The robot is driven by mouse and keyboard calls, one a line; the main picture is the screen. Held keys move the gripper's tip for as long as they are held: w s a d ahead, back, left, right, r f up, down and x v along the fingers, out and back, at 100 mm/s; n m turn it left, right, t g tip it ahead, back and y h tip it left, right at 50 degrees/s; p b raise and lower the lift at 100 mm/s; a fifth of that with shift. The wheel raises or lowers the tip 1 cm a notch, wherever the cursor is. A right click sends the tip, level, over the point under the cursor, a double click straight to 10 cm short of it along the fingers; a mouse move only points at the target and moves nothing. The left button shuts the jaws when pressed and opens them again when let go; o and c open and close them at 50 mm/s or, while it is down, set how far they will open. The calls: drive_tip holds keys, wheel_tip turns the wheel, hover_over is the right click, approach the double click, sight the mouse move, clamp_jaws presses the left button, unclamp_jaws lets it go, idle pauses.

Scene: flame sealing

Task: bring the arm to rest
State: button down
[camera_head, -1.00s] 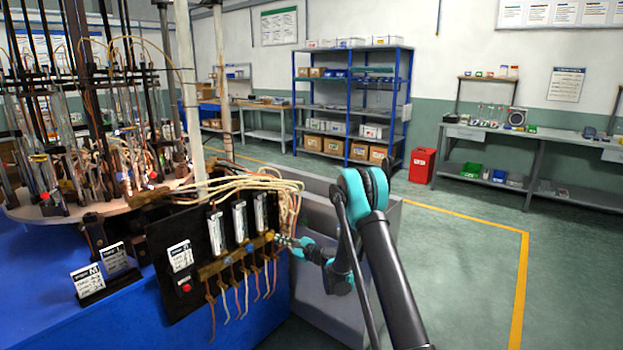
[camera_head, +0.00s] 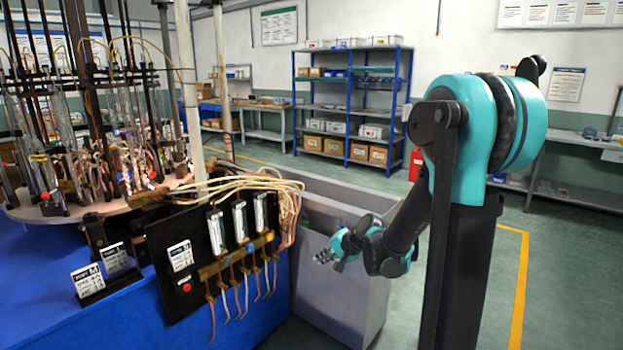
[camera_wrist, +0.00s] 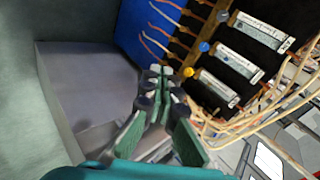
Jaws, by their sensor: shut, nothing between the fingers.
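My gripper (camera_head: 325,257) is at the end of my folded arm in the head view, right of the black valve panel (camera_head: 212,250) and in front of the grey bin. It is apart from the panel and holds nothing. In the wrist view my gripper (camera_wrist: 161,72) shows with its green fingers drawn together at the tips. The black panel (camera_wrist: 225,62) shows beyond the fingers to the upper right, with its flow tubes, brass bar and copper leads. My elbow stands tall at the right of the head view.
A blue machine (camera_head: 110,315) with a round table of glass tubes stands at left. Pale hoses (camera_head: 255,183) loop over the panel. A grey open bin (camera_head: 345,300) stands beside it. A blue shelf (camera_head: 350,100) is at the back. Green floor (camera_head: 560,290) is clear at right.

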drive_tip(key=s+d+f+n+g+h, duration=0.1)
drive_tip(key=s+d+f+n+h, duration=0.1)
drive_tip(key=s+d, duration=0.6)
drive_tip(key=s+d+f+n+g+h, duration=0.1)
drive_tip(key=s+d+f+n+h, duration=0.2)
drive_tip(key=s+d, duration=0.5)
drive_tip(key=s+h, duration=0.1)
drive_tip(key=s, duration=0.6)
drive_tip(key=shift+s+n+h, duration=0.2)
drive_tip(key=shift+n+h, duration=0.2)
